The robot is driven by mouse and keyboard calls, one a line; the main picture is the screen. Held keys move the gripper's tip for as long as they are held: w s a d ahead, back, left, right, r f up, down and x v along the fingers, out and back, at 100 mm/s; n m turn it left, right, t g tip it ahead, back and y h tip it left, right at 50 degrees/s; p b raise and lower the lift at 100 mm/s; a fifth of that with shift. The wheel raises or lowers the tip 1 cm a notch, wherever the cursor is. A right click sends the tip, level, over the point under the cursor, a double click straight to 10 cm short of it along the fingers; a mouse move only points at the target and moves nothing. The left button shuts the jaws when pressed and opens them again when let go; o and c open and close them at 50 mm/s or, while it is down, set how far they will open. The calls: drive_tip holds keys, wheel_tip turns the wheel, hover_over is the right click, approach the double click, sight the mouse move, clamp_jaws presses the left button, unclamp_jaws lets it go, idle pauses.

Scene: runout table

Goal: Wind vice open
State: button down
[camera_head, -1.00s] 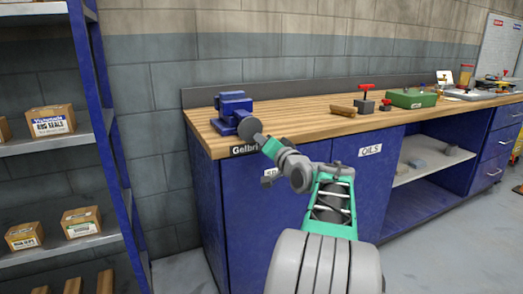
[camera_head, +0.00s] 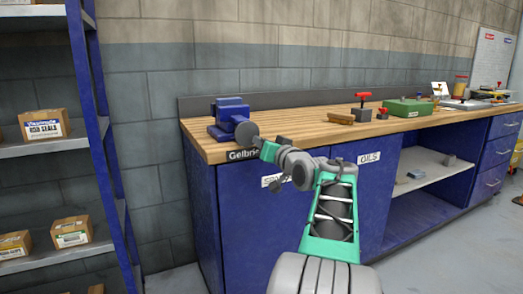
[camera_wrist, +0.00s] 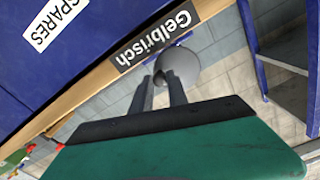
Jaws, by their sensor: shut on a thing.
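The blue vice (camera_head: 230,112) stands at the left end of the wooden bench top in the head view. A round grey disc (camera_head: 247,132) is at its front, facing my arm; the disc also shows in the wrist view (camera_wrist: 182,66). My gripper (camera_head: 256,143) is at the disc, just over the bench's front edge. In the wrist view my two dark fingers (camera_wrist: 157,80) are close together, with their tips at the near side of the disc, shut on the vice handle. The exact grip is partly hidden. I cannot tell how far apart the vice jaws are.
The bench top (camera_head: 300,122) is clear just right of the vice. Farther right are a wooden piece (camera_head: 340,118), a red-handled block (camera_head: 362,110) and a green box (camera_head: 408,107). A blue shelf rack (camera_head: 100,150) with cartons stands left. Cabinet doors are below the bench.

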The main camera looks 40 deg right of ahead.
drive_tip(key=shift+d+f, duration=0.1)
drive_tip(key=shift+f, duration=0.1)
drive_tip(key=shift+s+d+r+n+b, duration=0.1)
drive_tip(key=shift+r+n+b, duration=0.15)
drive_tip(key=shift+n+b, duration=0.55)
drive_tip(key=shift+d+r+n+b, duration=0.1)
drive_tip(key=shift+r+n+b, duration=0.1)
drive_tip(key=shift+n+b, duration=0.6)
drive_tip(key=shift+r+n+b, duration=0.15)
drive_tip(key=shift+n+b, duration=0.15)
drive_tip(key=shift+n, duration=0.3)
drive_tip(key=c, duration=1.5)
unclamp_jaws()
drive_tip(key=shift+c, duration=0.2)
drive_tip(key=shift+o, duration=0.7)
drive_tip(key=shift+r, duration=0.1)
